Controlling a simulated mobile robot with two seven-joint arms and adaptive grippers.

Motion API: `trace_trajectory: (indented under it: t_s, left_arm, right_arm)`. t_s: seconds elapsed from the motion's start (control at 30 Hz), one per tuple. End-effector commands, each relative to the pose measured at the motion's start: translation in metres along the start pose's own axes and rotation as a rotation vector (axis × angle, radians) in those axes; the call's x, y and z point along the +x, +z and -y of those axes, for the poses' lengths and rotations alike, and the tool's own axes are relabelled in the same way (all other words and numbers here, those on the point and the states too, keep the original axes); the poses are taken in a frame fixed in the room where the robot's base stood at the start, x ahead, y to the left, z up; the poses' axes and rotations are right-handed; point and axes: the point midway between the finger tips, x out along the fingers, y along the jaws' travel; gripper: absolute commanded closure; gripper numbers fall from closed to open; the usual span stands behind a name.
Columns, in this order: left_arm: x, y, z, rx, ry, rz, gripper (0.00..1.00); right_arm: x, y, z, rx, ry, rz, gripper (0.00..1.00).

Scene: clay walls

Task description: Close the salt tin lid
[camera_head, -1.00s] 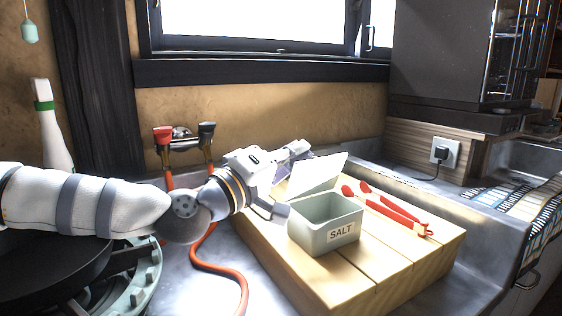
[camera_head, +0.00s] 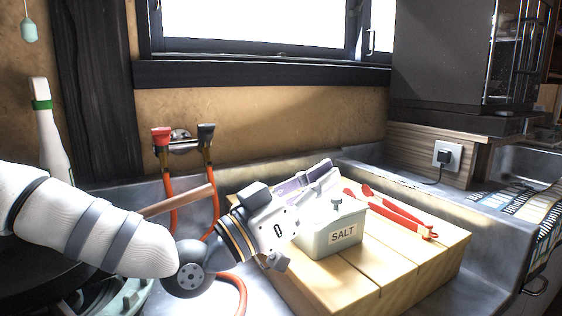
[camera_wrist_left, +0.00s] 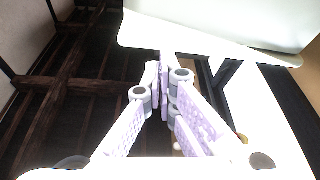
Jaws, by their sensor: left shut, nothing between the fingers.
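The salt tin (camera_head: 338,238) is a pale grey-green box with a SALT label, standing on the wooden board. Its inside no longer shows. A pale lid surface (camera_head: 345,210) lies over the top, partly hidden by my gripper; I cannot tell whether it is fully seated. My left gripper (camera_head: 326,168) reaches across the tin's left and back side, close to the lid. Its fingers are shut with nothing between them, as the left wrist view shows (camera_wrist_left: 163,62). Whether it touches the lid is unclear. My right gripper is not in view.
Red tongs (camera_head: 395,213) lie on the board (camera_head: 400,262) right of the tin. Red and black taps (camera_head: 183,140) with orange hoses are behind my arm. A white bottle with a green band (camera_head: 48,130) stands at left. A socket with plug (camera_head: 445,155) is at right.

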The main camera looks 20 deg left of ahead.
Motion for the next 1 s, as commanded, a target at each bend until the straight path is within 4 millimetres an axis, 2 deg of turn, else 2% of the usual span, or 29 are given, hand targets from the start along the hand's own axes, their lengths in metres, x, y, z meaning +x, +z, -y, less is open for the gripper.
trace_trajectory:
  t_s: [0.4,1.0]
  left_arm:
    - [-0.005,0.015,-0.008,0.197,0.068,0.001,1.00]
    - [-0.006,0.018,-0.010,0.236,0.082,0.000,1.00]
  right_arm:
    - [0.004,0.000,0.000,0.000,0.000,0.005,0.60]
    - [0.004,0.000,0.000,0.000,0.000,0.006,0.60]
